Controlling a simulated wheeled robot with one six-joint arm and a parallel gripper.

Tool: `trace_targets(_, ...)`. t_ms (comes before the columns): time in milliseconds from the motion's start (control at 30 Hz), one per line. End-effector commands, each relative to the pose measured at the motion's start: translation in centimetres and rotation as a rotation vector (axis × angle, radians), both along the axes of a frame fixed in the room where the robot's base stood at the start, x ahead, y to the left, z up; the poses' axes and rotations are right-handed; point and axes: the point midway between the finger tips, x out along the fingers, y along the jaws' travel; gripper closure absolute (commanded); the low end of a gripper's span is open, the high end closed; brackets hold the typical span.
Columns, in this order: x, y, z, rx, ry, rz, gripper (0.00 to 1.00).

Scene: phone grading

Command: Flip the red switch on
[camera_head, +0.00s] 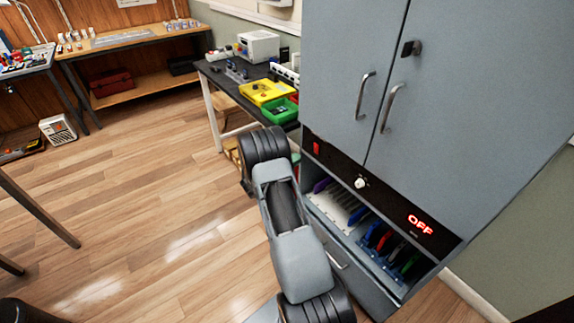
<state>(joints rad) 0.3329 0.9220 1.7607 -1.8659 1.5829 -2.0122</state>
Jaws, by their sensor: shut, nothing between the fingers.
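The red switch (316,148) is small and sits at the left end of the black control panel (388,200) on the grey cabinet. Whether it is tilted up or down is too small to tell. A red lit display (420,224) at the panel's right end reads OFF. My arm reaches up from the bottom middle, and its far joint stands just left of the switch. My gripper's fingers do not show; the arm may hide them.
A white knob (361,183) sits on the panel, above an open bay with coloured slabs (382,241). Cabinet handles (389,107) stick out above. A dark table (232,75) with yellow (265,91) and green (278,110) trays stands behind. The wooden floor at left is mostly clear.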

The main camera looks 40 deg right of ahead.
Motion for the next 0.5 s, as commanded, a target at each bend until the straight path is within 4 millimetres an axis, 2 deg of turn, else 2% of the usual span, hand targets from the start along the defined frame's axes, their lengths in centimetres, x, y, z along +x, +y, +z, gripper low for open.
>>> trace_targets(200,-0.4,-3.9,0.5,0.000,0.000,-0.003,1.00)
trace_targets(500,-0.5,-6.9,0.9,0.001,0.001,-0.001,1.00)
